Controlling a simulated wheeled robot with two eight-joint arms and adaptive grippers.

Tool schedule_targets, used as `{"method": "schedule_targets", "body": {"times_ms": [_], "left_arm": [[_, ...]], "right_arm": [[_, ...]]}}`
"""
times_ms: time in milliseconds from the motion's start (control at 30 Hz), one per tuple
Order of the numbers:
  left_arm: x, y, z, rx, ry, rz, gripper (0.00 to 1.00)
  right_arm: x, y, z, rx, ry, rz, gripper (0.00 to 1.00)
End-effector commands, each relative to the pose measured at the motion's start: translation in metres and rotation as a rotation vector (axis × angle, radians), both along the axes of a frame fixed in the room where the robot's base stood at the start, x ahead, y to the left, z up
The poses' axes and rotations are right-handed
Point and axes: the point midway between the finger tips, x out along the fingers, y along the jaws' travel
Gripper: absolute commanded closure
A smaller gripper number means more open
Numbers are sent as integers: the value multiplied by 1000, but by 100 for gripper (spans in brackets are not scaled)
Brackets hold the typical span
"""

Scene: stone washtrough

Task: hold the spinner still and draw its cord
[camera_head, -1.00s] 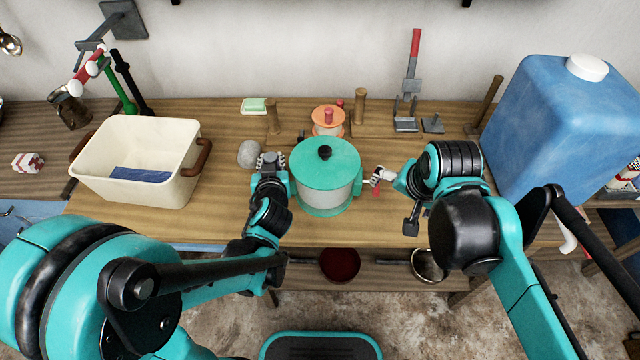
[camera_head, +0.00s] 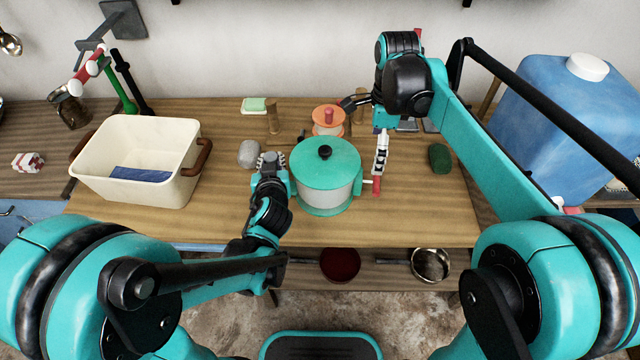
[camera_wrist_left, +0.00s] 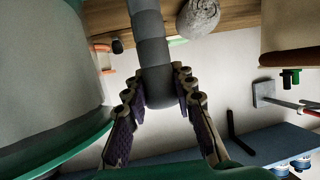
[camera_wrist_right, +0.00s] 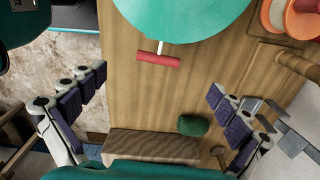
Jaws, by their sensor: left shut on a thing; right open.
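The spinner (camera_head: 325,175) is a pale drum with a teal lid, a black knob and a teal base, upright at the middle of the bench. Its red cord handle (camera_head: 376,186) sticks out at the right on a short pale piece; it also shows in the right wrist view (camera_wrist_right: 158,60). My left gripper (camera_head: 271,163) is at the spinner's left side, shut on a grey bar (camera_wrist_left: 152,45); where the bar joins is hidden. My right gripper (camera_wrist_right: 157,84) is open and empty, its fingers spread either side of the red handle, apart from it.
A cream tub (camera_head: 130,190) stands left and a big blue canister (camera_head: 540,120) right. An orange spool (camera_head: 328,121) and wooden pegs stand behind the spinner. A grey stone (camera_head: 249,154) lies beside my left gripper. A dark green lump (camera_head: 439,157) lies right of the handle.

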Motion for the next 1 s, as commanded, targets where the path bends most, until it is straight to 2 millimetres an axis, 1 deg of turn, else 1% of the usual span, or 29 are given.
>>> {"method": "schedule_targets", "body": {"times_ms": [100, 400, 600, 800, 1000], "left_arm": [[0, 0, 0, -1, 1, 0, 100], [0, 0, 0, -1, 1, 0, 100], [0, 0, 0, -1, 1, 0, 100], [0, 0, 0, 0, 1, 0, 100], [0, 0, 0, 0, 1, 0, 100]], "right_arm": [[0, 0, -18, 0, -1, 1, 0], [0, 0, -66, 0, -1, 2, 0], [0, 0, -89, 0, -2, 2, 0], [0, 0, -100, 0, -2, 2, 0], [0, 0, -102, 0, -2, 2, 0]]}}
